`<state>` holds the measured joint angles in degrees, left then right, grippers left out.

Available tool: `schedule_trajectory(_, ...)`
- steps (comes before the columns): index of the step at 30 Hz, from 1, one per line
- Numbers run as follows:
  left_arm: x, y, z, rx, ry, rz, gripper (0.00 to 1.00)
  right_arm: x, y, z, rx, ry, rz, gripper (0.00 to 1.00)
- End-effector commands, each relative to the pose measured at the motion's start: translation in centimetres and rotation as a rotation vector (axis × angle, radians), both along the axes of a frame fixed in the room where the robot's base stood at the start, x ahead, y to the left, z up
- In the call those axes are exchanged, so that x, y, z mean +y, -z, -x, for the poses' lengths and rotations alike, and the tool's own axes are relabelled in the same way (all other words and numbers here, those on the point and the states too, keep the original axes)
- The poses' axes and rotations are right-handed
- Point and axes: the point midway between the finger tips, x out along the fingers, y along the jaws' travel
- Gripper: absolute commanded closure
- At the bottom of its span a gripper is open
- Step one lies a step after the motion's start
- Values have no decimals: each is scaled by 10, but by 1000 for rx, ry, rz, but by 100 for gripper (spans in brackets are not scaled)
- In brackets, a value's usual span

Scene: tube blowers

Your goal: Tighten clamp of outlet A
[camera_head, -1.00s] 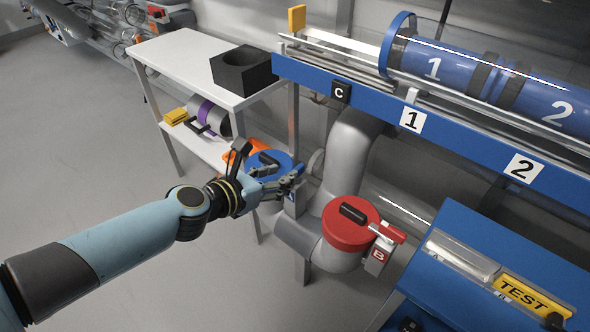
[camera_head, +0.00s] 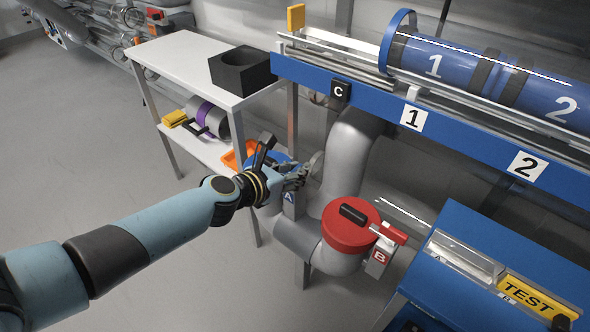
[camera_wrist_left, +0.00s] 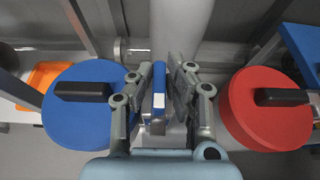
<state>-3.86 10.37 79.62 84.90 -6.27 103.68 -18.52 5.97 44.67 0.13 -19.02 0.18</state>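Outlet A has a blue round cap (camera_wrist_left: 72,112) with a black handle, seen in the left wrist view; in the head view it is mostly behind my gripper. Its label A (camera_head: 289,197) shows below my fingers. The blue clamp lever (camera_wrist_left: 158,88) with a white patch stands upright between the fingers of my left gripper (camera_wrist_left: 160,95), one on each side. The gaps are too narrow to tell whether the fingers press on it. In the head view my left gripper (camera_head: 296,178) is at outlet A and hides the lever. My right gripper is not in view.
Outlet B, with a red cap (camera_head: 347,238) and red lever (camera_head: 388,232), stands close to the right. A grey pipe (camera_head: 350,160) rises behind. The blue rail (camera_head: 450,125) is above, the white table (camera_head: 190,62) behind left, and a blue test box (camera_head: 500,240) at right.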

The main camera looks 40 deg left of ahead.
Motion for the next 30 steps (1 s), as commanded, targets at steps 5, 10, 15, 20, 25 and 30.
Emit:
schedule_trajectory(5,1,0,0,0,0,-2,100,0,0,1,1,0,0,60)
schedule_trajectory(10,1,1,0,0,15,-5,100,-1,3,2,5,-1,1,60)
schedule_trajectory(15,2,3,0,0,73,-6,100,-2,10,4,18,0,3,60)
schedule_trajectory(20,3,5,0,1,177,-8,100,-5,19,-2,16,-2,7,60)
schedule_trajectory(25,3,5,0,2,327,-9,100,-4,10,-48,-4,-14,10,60)
schedule_trajectory(30,3,5,-1,2,488,-8,100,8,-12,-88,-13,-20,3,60)
